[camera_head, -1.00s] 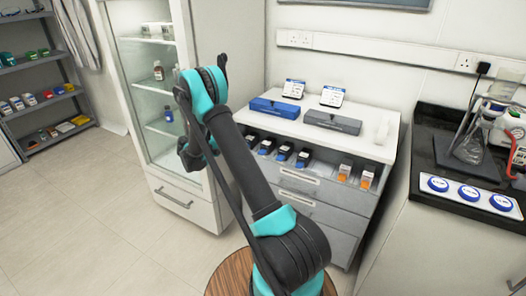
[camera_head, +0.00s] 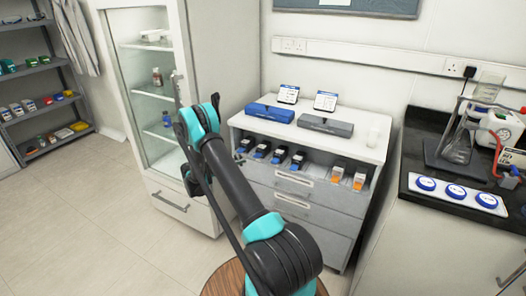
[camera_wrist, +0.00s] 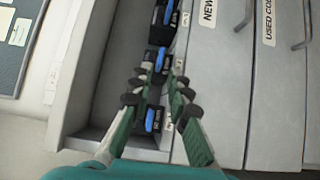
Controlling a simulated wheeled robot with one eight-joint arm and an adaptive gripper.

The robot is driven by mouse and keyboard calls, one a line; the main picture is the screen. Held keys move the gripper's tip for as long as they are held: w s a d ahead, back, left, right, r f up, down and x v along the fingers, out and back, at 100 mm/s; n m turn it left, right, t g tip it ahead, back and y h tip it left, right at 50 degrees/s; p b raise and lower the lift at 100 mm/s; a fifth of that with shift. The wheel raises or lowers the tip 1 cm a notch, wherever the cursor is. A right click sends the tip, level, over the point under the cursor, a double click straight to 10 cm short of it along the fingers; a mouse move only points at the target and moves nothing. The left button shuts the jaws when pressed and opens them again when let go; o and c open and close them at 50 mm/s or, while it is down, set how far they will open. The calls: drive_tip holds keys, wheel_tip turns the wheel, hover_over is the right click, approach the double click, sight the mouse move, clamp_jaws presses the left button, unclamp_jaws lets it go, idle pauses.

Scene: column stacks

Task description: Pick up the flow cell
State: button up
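Several black cartridges with blue fronts (camera_head: 279,156) stand in a row in the open shelf of the white cabinet. Two pale ones with orange fronts (camera_head: 337,174) stand farther right. Which of these is the flow cell I cannot tell. In the wrist view, black-and-blue cartridges run up the shelf; the nearest (camera_wrist: 153,120) shows between the fingers. My gripper (camera_wrist: 163,86) has its fingers apart, with nothing visibly held. In the head view my arm reaches toward the cabinet's left side, and the fingertips are not clear there.
A glass-door fridge (camera_head: 150,85) stands left. A black bench with a flask (camera_head: 459,150) and blue-capped pads is at right. Drawer handles protrude below the shelf.

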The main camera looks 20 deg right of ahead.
sight(254, 157)
drive_tip(key=d, duration=0.8)
drive_tip(key=shift+s+d, duration=0.15)
drive_tip(key=shift+d, duration=0.2)
clamp_jaws()
